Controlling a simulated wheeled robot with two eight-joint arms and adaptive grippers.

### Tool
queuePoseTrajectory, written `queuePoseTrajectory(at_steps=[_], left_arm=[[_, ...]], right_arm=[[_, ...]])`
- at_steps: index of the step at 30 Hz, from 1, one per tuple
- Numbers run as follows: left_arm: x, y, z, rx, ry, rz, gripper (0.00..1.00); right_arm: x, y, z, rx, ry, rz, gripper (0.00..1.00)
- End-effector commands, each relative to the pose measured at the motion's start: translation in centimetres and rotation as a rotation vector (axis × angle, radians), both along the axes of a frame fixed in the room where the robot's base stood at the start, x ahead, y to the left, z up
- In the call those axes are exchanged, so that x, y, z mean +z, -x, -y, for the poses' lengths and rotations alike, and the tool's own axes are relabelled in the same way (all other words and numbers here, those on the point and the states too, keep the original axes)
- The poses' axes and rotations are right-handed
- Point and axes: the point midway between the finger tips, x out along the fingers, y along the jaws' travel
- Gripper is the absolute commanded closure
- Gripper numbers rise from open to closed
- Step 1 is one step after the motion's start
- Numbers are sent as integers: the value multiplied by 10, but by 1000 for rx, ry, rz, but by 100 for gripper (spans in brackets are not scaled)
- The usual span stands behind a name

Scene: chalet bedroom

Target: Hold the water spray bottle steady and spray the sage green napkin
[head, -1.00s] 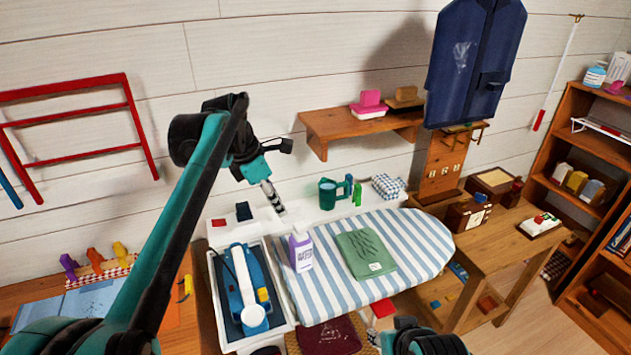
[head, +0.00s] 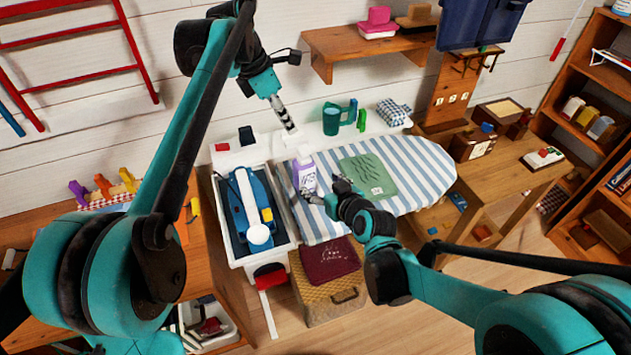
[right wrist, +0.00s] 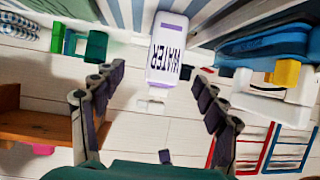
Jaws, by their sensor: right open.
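The water spray bottle (head: 304,178), white and lilac with a dark label, stands on the striped ironing board near its left end. The sage green napkin (head: 368,177) lies flat to its right, with dark leaf marks. My right gripper (head: 322,190) is open in front of the bottle, at its lower right in the head view. In the right wrist view the bottle (right wrist: 168,50) appears upside down between the lines of my open fingers (right wrist: 158,78); contact cannot be told. My left gripper (head: 288,122) hangs above and left of the bottle; its finger opening is unclear.
A blue iron (head: 248,205) sits in a tray left of the ironing board (head: 415,165). A green mug (head: 331,121) and checked cloth (head: 394,112) stand on the white ledge behind. A basket with a maroon cloth (head: 330,261) is below. The board's right end is clear.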

Motion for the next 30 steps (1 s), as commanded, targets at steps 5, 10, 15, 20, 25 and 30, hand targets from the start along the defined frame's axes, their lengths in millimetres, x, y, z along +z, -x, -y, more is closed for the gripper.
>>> queuePoseTrajectory(at_steps=[5,10,15,20,25,30], left_arm=[[0,0,0,0,0,0,66],[0,0,0,0,0,0,66],[0,0,0,0,0,0,66],[0,0,0,0,0,0,66],[0,0,0,0,0,0,66],[0,0,0,0,0,0,66]], right_arm=[[-7,-14,-13,19,-10,54,28],[-11,-23,-18,22,-14,67,28],[-20,-44,-27,24,-13,67,28],[-30,-65,-36,23,-12,68,28],[-36,-79,-42,22,-12,68,28],[-38,-83,-44,22,-12,67,28]])
